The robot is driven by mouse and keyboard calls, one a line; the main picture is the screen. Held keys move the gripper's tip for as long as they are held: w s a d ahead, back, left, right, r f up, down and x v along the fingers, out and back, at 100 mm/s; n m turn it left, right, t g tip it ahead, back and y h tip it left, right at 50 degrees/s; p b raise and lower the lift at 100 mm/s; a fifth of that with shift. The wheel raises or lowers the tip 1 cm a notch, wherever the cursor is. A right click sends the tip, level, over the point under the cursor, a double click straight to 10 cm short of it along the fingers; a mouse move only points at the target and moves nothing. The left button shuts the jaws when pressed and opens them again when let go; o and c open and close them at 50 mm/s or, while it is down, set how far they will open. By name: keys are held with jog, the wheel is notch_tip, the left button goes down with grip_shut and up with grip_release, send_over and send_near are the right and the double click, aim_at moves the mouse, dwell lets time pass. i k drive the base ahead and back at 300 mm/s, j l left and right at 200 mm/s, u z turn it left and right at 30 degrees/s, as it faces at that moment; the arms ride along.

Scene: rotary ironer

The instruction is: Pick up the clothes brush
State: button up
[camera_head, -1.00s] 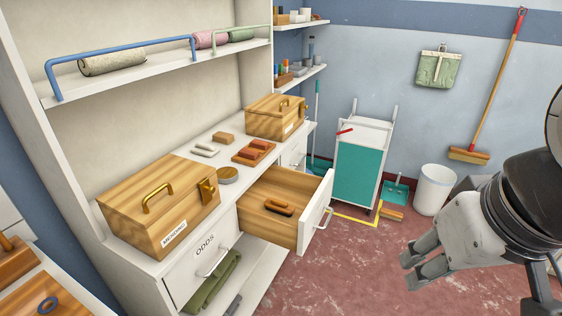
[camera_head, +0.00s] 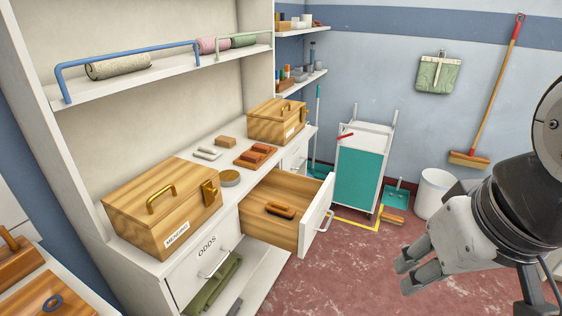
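A small brush with a brown wooden back and dark bristles (camera_head: 280,210), which looks like the clothes brush, lies on the floor of an open wooden drawer (camera_head: 262,228). The drawer has a white front (camera_head: 317,214) with a metal handle and is pulled out from the white cabinet. My gripper (camera_head: 411,276) is at the lower right, out over the red floor, apart from the drawer and to the right of it. Its fingers are seen from the side with a small gap between them, and nothing shows in them.
A wooden box labelled MENDING (camera_head: 165,210) and another wooden box (camera_head: 277,121) stand on the counter. The ODDS drawer (camera_head: 210,252) is shut. A teal cart (camera_head: 362,175), dustpan (camera_head: 396,194) and white bin (camera_head: 433,192) stand behind. Floor between drawer and gripper is clear.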

aim_at(283, 211)
jog(key=u, duration=2.4)
jog(key=z, duration=1.95)
jog(key=i+z, duration=0.2)
jog(key=i+j, duration=0.1)
jog(key=i, duration=0.65)
jog(key=z, duration=0.05)
